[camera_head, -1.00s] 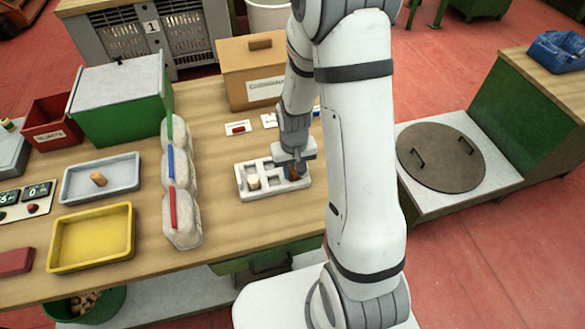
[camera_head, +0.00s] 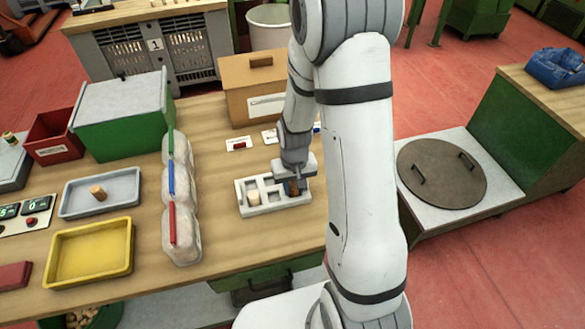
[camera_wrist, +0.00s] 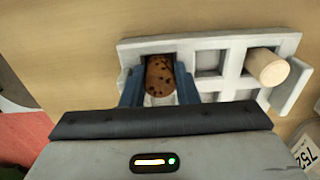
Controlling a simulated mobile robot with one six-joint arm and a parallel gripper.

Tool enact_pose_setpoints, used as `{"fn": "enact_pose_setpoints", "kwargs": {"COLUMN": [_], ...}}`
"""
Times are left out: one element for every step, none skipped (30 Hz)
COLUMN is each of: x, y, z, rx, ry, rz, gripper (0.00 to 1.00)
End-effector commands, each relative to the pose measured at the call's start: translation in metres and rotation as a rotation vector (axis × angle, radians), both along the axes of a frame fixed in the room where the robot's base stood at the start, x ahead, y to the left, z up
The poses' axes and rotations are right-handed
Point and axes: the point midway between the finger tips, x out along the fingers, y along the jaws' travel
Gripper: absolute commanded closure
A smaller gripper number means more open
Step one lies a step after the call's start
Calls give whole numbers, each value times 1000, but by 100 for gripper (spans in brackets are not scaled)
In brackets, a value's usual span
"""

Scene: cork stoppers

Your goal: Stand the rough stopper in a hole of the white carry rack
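The white carry rack (camera_head: 243,207) lies on the wooden table; it also shows in the wrist view (camera_wrist: 208,42). A brown, dark-speckled rough stopper (camera_wrist: 160,76) is between my gripper's fingers (camera_wrist: 160,86), which press close on both sides of it. It is upright at the rack's left end in the wrist view, over or in an end hole; its lower end is hidden. In the head view the stopper (camera_head: 294,187) and my gripper (camera_head: 294,181) are at the rack's right end. A pale smooth stopper (camera_wrist: 268,67) stands in another hole.
A cardboard box (camera_head: 240,100) stands behind the rack, with small label cards between. Beyond are a grey tray (camera_head: 75,207) holding one cork, a yellow tray (camera_head: 90,255) and a green box (camera_head: 120,130).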

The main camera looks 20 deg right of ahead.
Motion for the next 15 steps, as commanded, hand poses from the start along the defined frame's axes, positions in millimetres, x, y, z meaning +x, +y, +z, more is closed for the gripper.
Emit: {"fn": "enact_pose_setpoints", "kwargs": {"x": [-7,-6,-5,-5,-4,-4,-3,-3,-3,-3,-3,-3,-2,-3,-3], "y": [0,0,0,0,0,0,0,0,0,0,0,0,0,0,0], "z": [3,5,11,17,23,32,39,46,55,61,68,76,82,88,95], "rx": [0,0,0,0,0,0,0,0,0,0,0,0,0,0,0], "ry": [20,17,14,12,11,9,8,7,6,7,6,5,5,5,5], "rz": [0,-1,-1,-1,-1,-1,-1,-1,-1,-1,-1,-1,-1,-1,-1], "gripper": [54,52,52,52,52,52,52,52,52,52,52,52,52,52,52]}}
